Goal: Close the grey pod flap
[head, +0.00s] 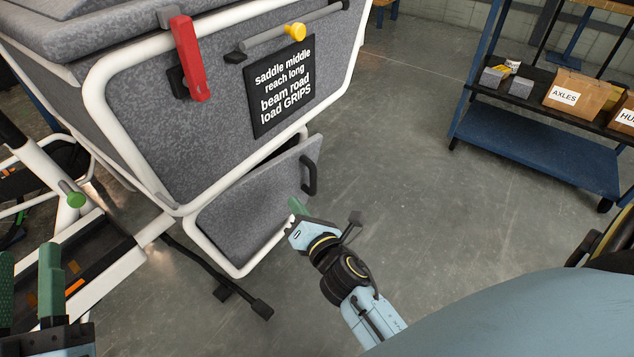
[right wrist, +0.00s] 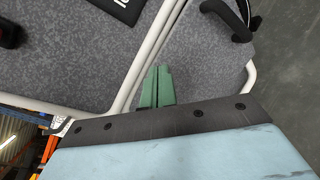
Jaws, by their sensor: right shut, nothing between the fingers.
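The grey pod flap (head: 250,200) is a speckled panel low on the grey pod (head: 160,110). It stands ajar, its right part with the black handle (head: 309,175) swung out past the white frame. My right gripper (head: 296,206) is shut and empty, its green fingertips in front of the flap, below the handle. In the right wrist view the shut green fingers (right wrist: 157,88) point toward the white frame, with the flap (right wrist: 210,60) and handle (right wrist: 240,18) on the right. Contact cannot be told. My left gripper (head: 28,285) is open and empty at lower left.
A red handle (head: 190,58), a yellow-knobbed bar (head: 294,32) and a black text sign (head: 280,87) are on the pod above. A black pedal-like part (head: 262,309) lies low near the frame. A blue shelf cart (head: 540,150) stands at right. The floor between is clear.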

